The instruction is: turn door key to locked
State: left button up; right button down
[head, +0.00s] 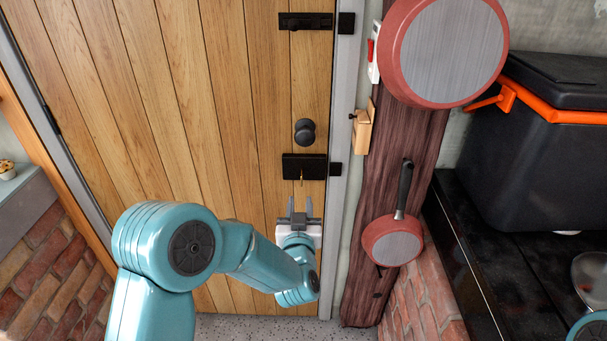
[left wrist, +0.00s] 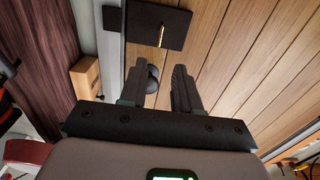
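The wooden door (head: 180,90) stands ahead and looks closed. A black lock case (head: 304,166) is on its right side, with a thin brass key (head: 301,175) at its lower middle. In the left wrist view the lock case (left wrist: 172,18) and key (left wrist: 161,34) show beyond my fingertips. The key looks upright in the head view. My left gripper (head: 299,204) is open and empty, just below the key and apart from it. Its fingers (left wrist: 164,72) show a clear gap in the wrist view. My right gripper is out of view.
A round black knob (head: 305,131) sits above the lock case, and a black bolt (head: 305,21) higher up. Right of the frame, red pans (head: 391,241) hang on a dark wooden post (head: 408,160). A small wooden block (head: 363,128) juts out beside the frame.

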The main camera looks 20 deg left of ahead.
aim_at(302, 173)
pick_arm(q)
jog(key=p+x, duration=0.1)
jog(key=x, duration=1.1)
jog(key=shift+w, duration=0.15)
jog(key=shift+f, duration=0.1)
grip_shut()
